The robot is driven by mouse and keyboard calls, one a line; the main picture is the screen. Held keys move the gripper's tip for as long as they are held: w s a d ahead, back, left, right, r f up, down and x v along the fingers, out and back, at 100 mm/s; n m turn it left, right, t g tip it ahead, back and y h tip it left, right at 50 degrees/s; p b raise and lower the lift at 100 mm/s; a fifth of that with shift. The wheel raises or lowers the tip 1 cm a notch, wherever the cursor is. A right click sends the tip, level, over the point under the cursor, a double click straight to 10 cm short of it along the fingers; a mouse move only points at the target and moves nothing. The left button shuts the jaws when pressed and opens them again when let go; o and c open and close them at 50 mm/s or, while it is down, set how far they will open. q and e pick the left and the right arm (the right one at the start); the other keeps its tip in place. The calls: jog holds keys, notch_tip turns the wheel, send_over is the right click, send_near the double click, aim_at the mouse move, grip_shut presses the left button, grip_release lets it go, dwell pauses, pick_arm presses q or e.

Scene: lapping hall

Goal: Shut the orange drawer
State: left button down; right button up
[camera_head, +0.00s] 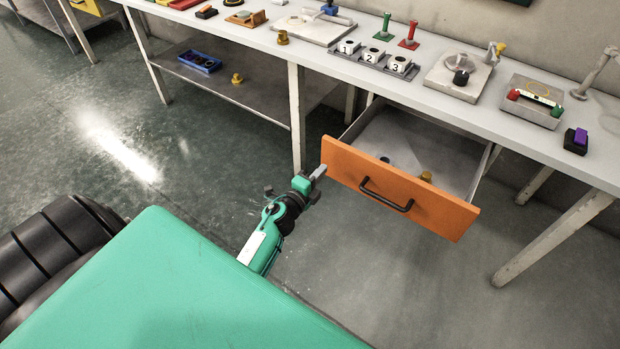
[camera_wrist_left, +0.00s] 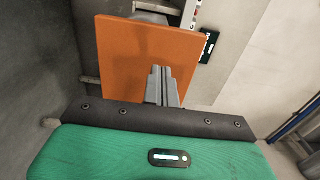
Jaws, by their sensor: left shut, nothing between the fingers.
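The orange drawer (camera_head: 398,190) is pulled out from under the grey workbench, with a black bar handle (camera_head: 386,195) on its front. Inside it I see a yellow-brown knob and a small dark item. My left gripper (camera_head: 319,172) is shut and empty, close to the left end of the drawer front; I cannot tell whether it touches. In the left wrist view the shut fingers (camera_wrist_left: 162,84) show in front of the orange panel (camera_wrist_left: 122,60). The handle is not visible there. My right gripper is not in view.
The workbench top (camera_head: 335,65) holds several fixtures, including a rack of numbered white blocks (camera_head: 372,58). A bench leg (camera_head: 297,118) stands left of the drawer. A lower shelf (camera_head: 270,97) carries a blue tray (camera_head: 199,62). The floor before the drawer is clear.

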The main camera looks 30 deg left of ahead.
aim_at(333, 158)
pick_arm(q)
jog(key=w, duration=0.3)
jog(key=shift+w, duration=0.45)
